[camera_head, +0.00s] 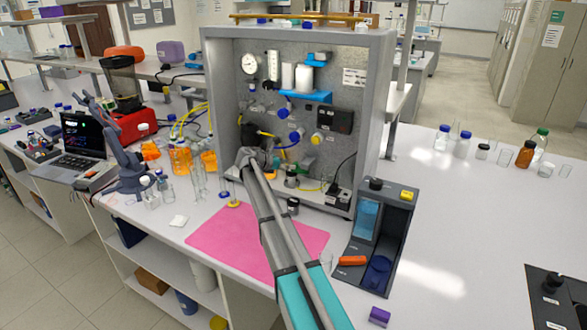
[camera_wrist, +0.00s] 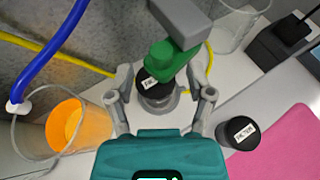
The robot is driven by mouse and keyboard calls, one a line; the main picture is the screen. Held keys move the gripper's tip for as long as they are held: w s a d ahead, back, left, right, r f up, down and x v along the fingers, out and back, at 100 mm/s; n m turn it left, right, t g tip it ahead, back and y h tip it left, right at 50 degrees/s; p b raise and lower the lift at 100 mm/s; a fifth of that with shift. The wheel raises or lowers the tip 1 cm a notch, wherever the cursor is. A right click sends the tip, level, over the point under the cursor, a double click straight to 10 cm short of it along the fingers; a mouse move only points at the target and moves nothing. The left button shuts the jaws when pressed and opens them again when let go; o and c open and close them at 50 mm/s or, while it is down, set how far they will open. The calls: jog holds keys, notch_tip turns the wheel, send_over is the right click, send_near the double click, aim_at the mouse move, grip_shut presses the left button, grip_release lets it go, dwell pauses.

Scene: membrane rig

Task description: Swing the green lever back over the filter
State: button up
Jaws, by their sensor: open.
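The green lever (camera_wrist: 172,58) shows in the wrist view with a green knob and a grey block at its upper end. Its knob overlaps the labelled black top of a small round pot (camera_wrist: 158,88); I cannot tell whether they touch. My gripper (camera_wrist: 164,82) is open, with one finger on each side of the pot and knob. I see no clear grip on either. A second labelled black-topped pot (camera_wrist: 239,133) stands to the right, outside the fingers. I cannot read which is the filter. In the head view my gripper (camera_head: 250,158) is at the rig's lower front, largely hiding the lever.
The grey rig housing (camera_head: 377,110) surrounds the work area. An orange-filled beaker (camera_wrist: 66,128) and a blue tube (camera_wrist: 52,50) are close on the left in the wrist view. A pink mat (camera_head: 215,240) lies in front, with a dark instrument (camera_head: 398,225) to its right.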

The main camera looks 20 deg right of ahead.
jog(key=shift+x, duration=1)
grip_shut()
